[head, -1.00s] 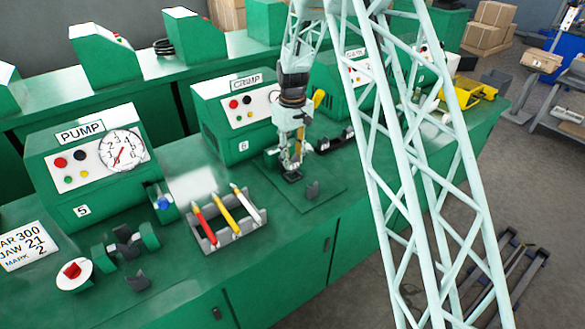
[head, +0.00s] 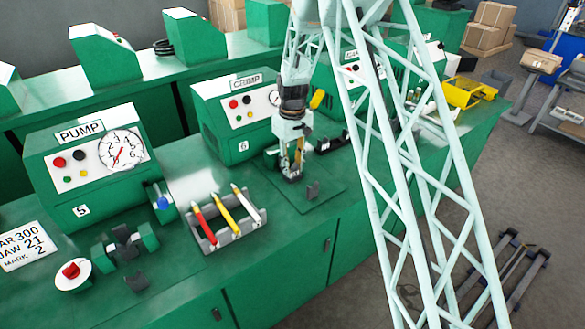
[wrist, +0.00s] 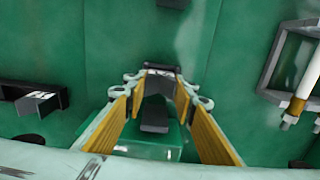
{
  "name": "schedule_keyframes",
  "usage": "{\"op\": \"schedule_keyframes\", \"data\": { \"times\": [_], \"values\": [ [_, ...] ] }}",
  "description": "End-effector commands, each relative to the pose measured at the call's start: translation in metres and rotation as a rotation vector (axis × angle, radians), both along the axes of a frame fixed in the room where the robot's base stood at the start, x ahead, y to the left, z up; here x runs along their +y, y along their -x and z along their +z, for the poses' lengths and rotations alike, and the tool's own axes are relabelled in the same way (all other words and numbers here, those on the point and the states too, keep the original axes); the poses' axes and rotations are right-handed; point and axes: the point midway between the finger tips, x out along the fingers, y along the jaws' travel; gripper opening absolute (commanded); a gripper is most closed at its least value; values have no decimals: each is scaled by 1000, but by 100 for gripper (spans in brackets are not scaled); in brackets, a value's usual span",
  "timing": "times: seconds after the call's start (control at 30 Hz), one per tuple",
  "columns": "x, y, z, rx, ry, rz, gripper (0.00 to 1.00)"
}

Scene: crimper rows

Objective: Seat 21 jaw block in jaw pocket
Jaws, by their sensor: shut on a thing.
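My gripper (head: 291,174) is low over the dark mat in front of the CRIMP machine (head: 235,112). Its fingers are shut on a dark jaw block (wrist: 160,80), which shows pale marks at the fingertips in the wrist view. I cannot read a number on it. Another dark piece (wrist: 155,116) lies between the fingers in the picture, above a green block (wrist: 150,150); I cannot tell if it is the jaw pocket or part of the held block.
A grey tray (head: 235,235) with red, yellow and white pens stands to the left. A dark rack (head: 333,142) lies to the right, with a marked grey block (wrist: 40,103) at it. Bench between tray and mat is clear.

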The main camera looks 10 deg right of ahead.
Motion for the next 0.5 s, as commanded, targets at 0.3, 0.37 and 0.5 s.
{"op": "schedule_keyframes", "data": {
  "times": [0.3,0.37,0.5],
  "values": [
    [0,0,-2,0,0,0,38],
    [0,0,-2,0,0,0,38],
    [0,0,-2,0,0,0,38]
  ]
}}
